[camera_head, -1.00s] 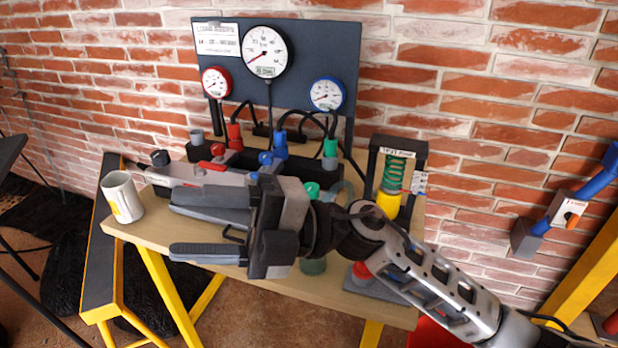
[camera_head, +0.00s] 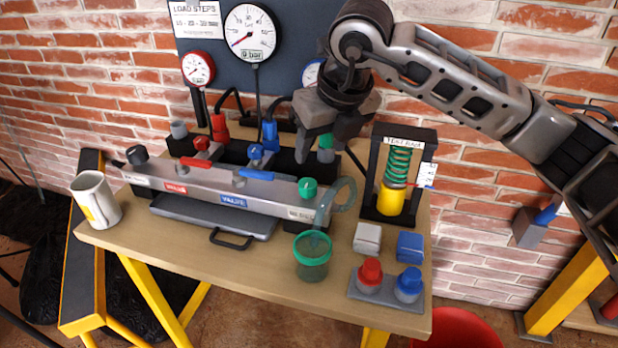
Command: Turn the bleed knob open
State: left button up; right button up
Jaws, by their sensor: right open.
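The green bleed knob (camera_head: 308,188) stands at the right end of the grey manifold (camera_head: 205,187) on the table. Its label is too small to read surely. My right gripper (camera_head: 322,148) points down, open and empty, above and a little behind the knob, apart from it in the picture. One dark finger hangs just above the knob. The gripper partly hides a green fitting (camera_head: 326,155) and the blue-rimmed gauge (camera_head: 311,73). My left gripper is out of view.
Red (camera_head: 195,162) and blue (camera_head: 257,173) lever handles lie along the manifold. A clear hose (camera_head: 346,196) curves down beside the knob to a green-rimmed jar (camera_head: 313,250). A spring test ram (camera_head: 397,170) stands right. A mug (camera_head: 96,199) sits at the left edge.

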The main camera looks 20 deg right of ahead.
aim_at(308, 183)
jog(key=x, duration=1.1)
jog(key=shift+s+a, duration=0.1)
jog(key=c, duration=1)
